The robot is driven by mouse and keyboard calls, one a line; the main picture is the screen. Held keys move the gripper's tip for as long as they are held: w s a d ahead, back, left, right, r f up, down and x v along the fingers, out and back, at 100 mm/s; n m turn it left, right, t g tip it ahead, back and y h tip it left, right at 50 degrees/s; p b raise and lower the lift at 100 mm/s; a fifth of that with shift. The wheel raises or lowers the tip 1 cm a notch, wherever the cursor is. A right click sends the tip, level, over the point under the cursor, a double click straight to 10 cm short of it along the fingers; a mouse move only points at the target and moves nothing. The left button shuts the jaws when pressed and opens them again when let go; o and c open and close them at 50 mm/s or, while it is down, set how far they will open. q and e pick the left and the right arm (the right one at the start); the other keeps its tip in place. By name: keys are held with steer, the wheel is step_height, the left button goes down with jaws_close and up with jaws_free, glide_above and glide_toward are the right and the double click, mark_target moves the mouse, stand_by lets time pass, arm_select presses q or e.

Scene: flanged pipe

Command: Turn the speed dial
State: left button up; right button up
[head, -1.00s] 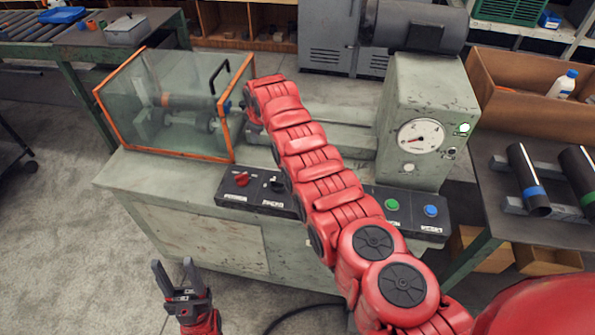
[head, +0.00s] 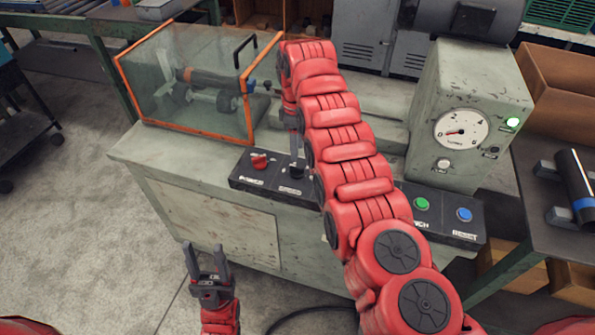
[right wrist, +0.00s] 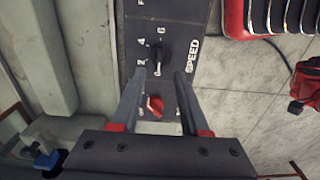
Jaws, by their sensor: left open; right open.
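The speed dial (right wrist: 153,52) is a black knob with a pale pointer line, on a dark panel marked with numbers and SPEED. In the right wrist view it stands just beyond and between the fingertips of my right gripper (right wrist: 160,72), which is open and empty. In the head view my right gripper (head: 295,150) points down over the panel (head: 240,178) and largely hides the dial. A red knob (right wrist: 155,105) shows between the fingers, nearer the palm. My left gripper (head: 203,250) is open and empty, low in front of the machine.
A clear guard box with orange edges (head: 245,95) stands left of my right arm. Green (head: 421,203) and blue (head: 464,214) buttons sit to its right, below a round gauge (head: 461,130). A side table (head: 535,225) holds pipes at right.

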mark_target(298, 166)
step_height(298, 166, down, 6)
steer(key=shift+d+r+p, duration=0.1)
steer(key=shift+p, duration=0.2)
steer(key=shift+w+f, duration=0.1)
steer(key=shift+f, duration=0.5)
jaws_close()
